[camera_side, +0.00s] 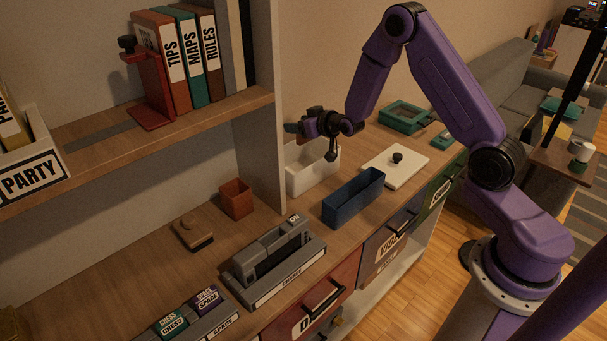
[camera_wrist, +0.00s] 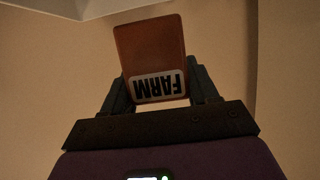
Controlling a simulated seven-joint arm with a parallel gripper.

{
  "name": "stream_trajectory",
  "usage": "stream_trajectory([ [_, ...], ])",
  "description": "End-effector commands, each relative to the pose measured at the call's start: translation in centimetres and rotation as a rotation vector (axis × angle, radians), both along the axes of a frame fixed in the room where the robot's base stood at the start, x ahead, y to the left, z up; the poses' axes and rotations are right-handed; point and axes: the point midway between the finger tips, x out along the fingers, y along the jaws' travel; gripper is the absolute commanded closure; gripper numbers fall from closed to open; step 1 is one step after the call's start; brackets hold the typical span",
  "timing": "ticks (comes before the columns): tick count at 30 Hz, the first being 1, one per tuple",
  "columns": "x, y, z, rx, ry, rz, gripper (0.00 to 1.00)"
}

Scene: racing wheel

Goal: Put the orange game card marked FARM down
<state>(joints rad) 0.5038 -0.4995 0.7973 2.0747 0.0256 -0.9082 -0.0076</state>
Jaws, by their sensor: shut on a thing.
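The orange game card marked FARM (camera_wrist: 152,50) is held between the two fingers of my gripper (camera_wrist: 160,85) in the wrist view. Its FARM label appears upside down there, near the fingers. In the side view my gripper (camera_side: 310,128) is above the white bin (camera_side: 312,176), near the shelf's upright panel. The card is hard to make out in the side view. The bin's inside is mostly hidden from the side camera.
A blue open box (camera_side: 354,200) and a white lid with a black knob (camera_side: 395,166) stand to the right. A grey card holder (camera_side: 275,262), an orange cup (camera_side: 236,198) and a CHESS and SPACE holder (camera_side: 190,320) are in front. A shelf of binders (camera_side: 175,60) is upper left.

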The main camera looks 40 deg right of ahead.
Motion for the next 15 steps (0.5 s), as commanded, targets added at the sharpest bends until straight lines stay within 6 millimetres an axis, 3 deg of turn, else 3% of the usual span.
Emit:
stream_trajectory([
  [15,0.3,0.1,-4.9,0.000,0.000,0.026,0.71],
])
